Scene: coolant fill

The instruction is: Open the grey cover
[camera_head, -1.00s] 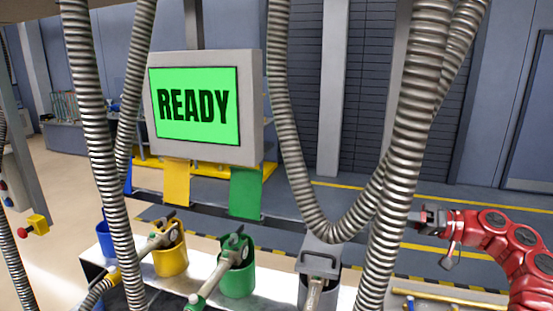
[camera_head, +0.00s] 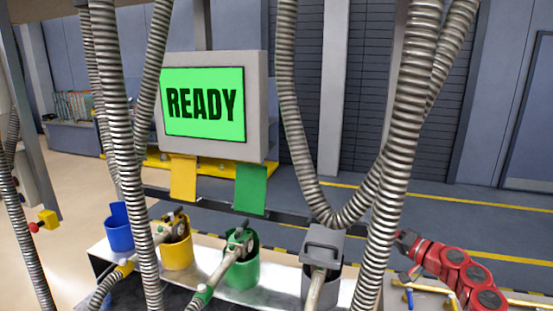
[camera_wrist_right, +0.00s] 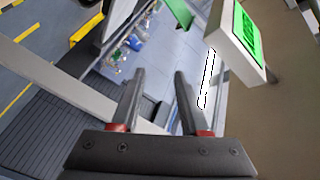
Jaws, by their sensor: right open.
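The grey cover (camera_head: 323,246) is a flat lid with a raised handle. It sits at the top of the grey holder (camera_head: 320,287), where a nozzle with a light handle (camera_head: 316,288) rests. The cover appears tilted up at the back of the holder; its exact angle is hard to tell. My right gripper (camera_head: 403,242) is to the right of the cover, apart from it, partly hidden behind a hanging hose. In the right wrist view its two fingers (camera_wrist_right: 158,75) are apart with nothing between them. My left gripper is not in view.
Ribbed hoses (camera_head: 408,130) hang in front of the cover's right side. Blue (camera_head: 119,235), yellow (camera_head: 176,255) and green (camera_head: 242,272) holders stand to the left on the bench. A READY screen (camera_head: 203,103) is behind; it also shows in the right wrist view (camera_wrist_right: 246,40).

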